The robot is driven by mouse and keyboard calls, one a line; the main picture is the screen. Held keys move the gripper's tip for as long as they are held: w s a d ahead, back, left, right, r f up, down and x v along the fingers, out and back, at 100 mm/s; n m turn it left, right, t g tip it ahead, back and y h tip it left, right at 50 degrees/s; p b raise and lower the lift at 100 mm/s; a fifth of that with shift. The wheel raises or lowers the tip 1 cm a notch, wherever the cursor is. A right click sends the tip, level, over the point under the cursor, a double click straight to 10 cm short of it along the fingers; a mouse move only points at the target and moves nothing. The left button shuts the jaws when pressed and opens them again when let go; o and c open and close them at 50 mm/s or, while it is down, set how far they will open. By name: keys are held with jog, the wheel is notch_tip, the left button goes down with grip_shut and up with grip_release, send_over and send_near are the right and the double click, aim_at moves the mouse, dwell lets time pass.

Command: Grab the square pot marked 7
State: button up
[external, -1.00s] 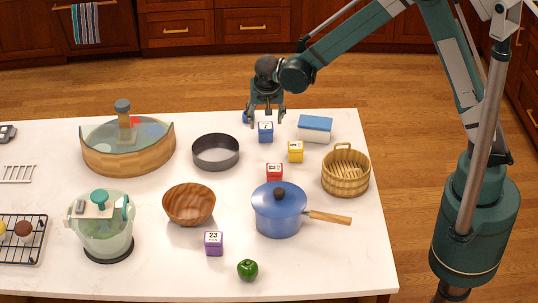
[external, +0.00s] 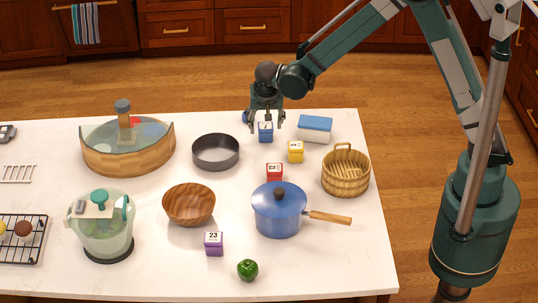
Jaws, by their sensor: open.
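Several small square pots with white, numbered tops stand on the white counter. The blue pot (external: 265,135) is at the back, and its mark looks like a 7, though it is small. My gripper (external: 266,126) points down over the blue pot, with its open fingers to the left and right of the pot's top. I cannot tell whether they touch it. The yellow pot (external: 295,153) is just to the front right, and the red pot (external: 274,174) is nearer the front; their marks are hard to read. The purple pot (external: 214,246), marked 23, is near the front.
A white box with a blue lid (external: 315,127) is close on the right. A dark round pan (external: 215,152) is to the left. A blue saucepan (external: 278,213), wooden bowl (external: 189,205) and basket (external: 346,174) stand nearer the front.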

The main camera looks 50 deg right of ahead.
aim_at(266, 127)
jog(key=shift+x, duration=2.2)
jog(key=c, duration=1.1)
